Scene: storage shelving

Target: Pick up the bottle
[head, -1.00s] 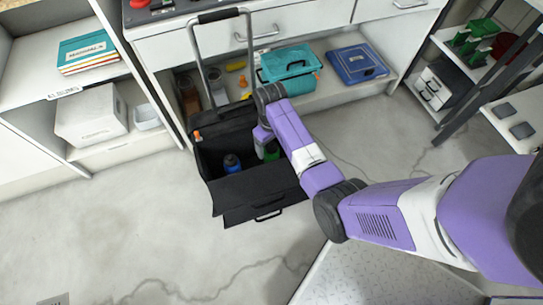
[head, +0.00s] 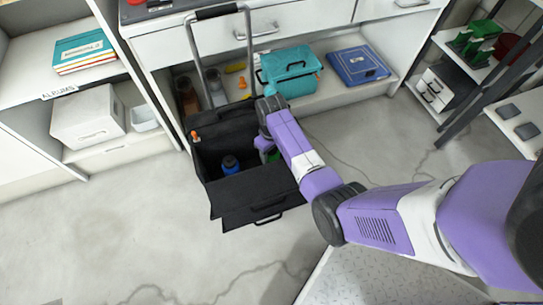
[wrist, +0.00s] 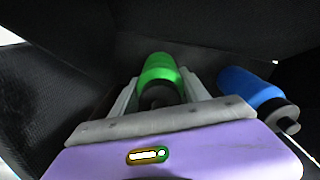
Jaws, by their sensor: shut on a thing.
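A green bottle (wrist: 160,70) is between the two fingers of my gripper (wrist: 158,92) in the wrist view, and the jaws are shut on it. In the head view only a bit of the green bottle (head: 271,155) shows beside my arm, inside the open black trolley bag (head: 225,130). A blue bottle (head: 230,165) with a dark cap stands in the bag to the left. In the wrist view the blue bottle (wrist: 250,88) lies to the right of my gripper, apart from it. My fingertips are hidden in the head view.
The bag's front flap (head: 258,191) hangs open, and its metal handle (head: 248,50) rises behind. A teal box (head: 291,68) and a blue case (head: 357,64) lie on the low shelf behind. White shelving (head: 95,118) stands at left. The floor in front is clear.

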